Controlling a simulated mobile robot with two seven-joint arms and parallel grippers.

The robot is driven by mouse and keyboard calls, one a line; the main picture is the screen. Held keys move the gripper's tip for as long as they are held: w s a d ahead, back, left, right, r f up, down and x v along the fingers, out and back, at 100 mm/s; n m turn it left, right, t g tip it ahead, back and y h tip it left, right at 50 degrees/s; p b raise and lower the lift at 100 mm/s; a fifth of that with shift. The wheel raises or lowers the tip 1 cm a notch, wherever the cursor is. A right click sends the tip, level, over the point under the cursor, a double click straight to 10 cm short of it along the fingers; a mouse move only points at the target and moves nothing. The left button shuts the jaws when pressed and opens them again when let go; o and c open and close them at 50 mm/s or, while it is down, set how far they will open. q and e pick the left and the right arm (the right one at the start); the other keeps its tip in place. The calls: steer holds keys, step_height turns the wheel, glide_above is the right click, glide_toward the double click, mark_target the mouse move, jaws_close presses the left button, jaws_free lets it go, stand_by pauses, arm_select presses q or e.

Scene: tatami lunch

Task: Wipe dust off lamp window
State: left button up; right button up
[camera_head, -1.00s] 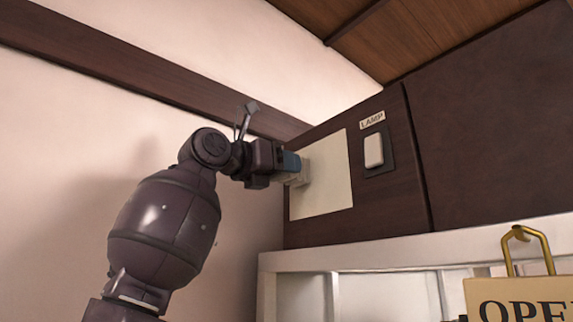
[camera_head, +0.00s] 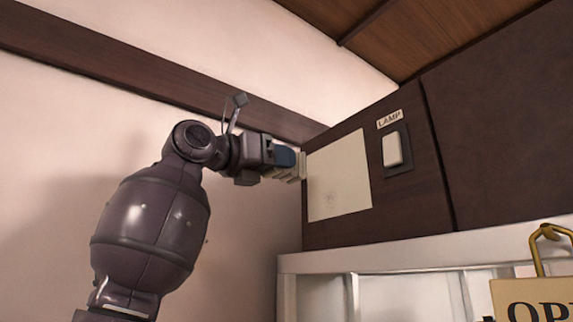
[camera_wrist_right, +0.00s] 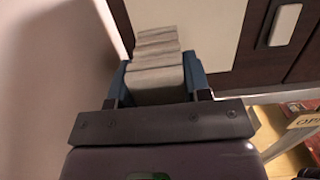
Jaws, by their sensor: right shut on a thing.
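The lamp window (camera_head: 345,172) is a cream rectangular panel in a dark wooden box front. A faint grey smudge (camera_head: 330,198) shows on its lower part. My right gripper (camera_head: 284,158) is at the window's left edge, shut on a folded pale grey cloth (camera_head: 288,174). In the right wrist view the layered cloth (camera_wrist_right: 157,65) sticks out between the blue fingers, its end by the window's left edge (camera_wrist_right: 186,30). I cannot tell whether the cloth touches the panel. My left gripper is out of view.
A white switch (camera_head: 392,149) under a LAMP label (camera_head: 389,119) sits right of the window. A white shelf frame (camera_head: 400,255) runs below the box. An OPEN sign (camera_head: 535,295) with a brass hook stands lower right. A pale wall is on the left.

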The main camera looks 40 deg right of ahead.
steer(key=shift+a, duration=0.2)
steer(key=a, duration=0.3)
steer(key=shift+w, duration=0.2)
stand_by(0.3)
stand_by(0.3)
step_height(320, 180, down, 7)
steer(key=d+b, duration=0.1)
steer(key=b, duration=0.1)
steer(key=shift+s+d+r, duration=0.1)
steer(key=shift+s+d, duration=0.1)
steer(key=shift+d, duration=1.3)
steer(key=shift+s+d+r, duration=0.1)
steer(key=shift+s+d, duration=0.1)
steer(key=shift+d, duration=1.25)
steer(key=shift+s+d, duration=0.1)
steer(key=shift+d, duration=0.9)
steer(key=shift+s+f+b, duration=0.1)
steer(key=shift+b, duration=0.2)
